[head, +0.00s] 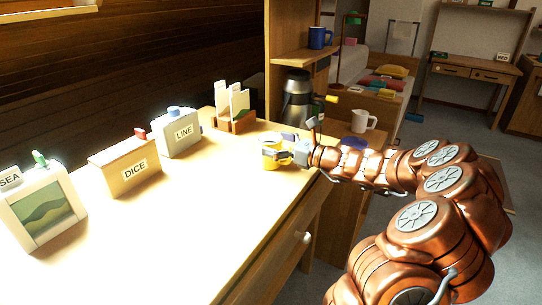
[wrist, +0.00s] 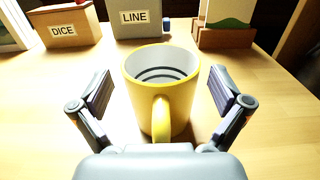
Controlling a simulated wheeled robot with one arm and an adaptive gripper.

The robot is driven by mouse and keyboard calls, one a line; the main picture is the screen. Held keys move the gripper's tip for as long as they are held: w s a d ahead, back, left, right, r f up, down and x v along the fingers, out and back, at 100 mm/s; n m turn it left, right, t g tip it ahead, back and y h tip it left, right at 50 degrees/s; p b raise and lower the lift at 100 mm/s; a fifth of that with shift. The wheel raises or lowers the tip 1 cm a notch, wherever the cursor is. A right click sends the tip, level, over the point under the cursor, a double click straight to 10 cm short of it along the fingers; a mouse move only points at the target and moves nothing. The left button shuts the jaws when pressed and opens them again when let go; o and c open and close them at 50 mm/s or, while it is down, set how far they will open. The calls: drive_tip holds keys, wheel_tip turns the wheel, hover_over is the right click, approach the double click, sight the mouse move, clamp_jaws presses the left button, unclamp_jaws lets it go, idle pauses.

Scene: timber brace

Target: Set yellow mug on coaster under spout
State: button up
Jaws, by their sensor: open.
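The yellow mug (head: 271,163) stands upright on the light wooden table. In the wrist view the yellow mug (wrist: 178,108) is centred, empty, with a pale inside and its handle towards me. My gripper (head: 274,152) is open, its fingers spread on either side of the mug with a gap to each; the wrist view shows my gripper (wrist: 161,82) too. A silver and black urn (head: 297,100) stands behind at the table's far end; its spout is not clear. A blue disc (head: 354,143), possibly the coaster, lies on a lower surface beside my arm.
A white mug (head: 363,121) stands near the blue disc. On the table's left are the SEA picture box (head: 45,208), the DICE box (head: 125,165), the LINE container (head: 177,135) and a wooden holder (head: 236,122). A blue mug (head: 320,38) sits on a shelf. The table's front is clear.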

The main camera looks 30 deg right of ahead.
drive_tip(key=c, duration=1.4)
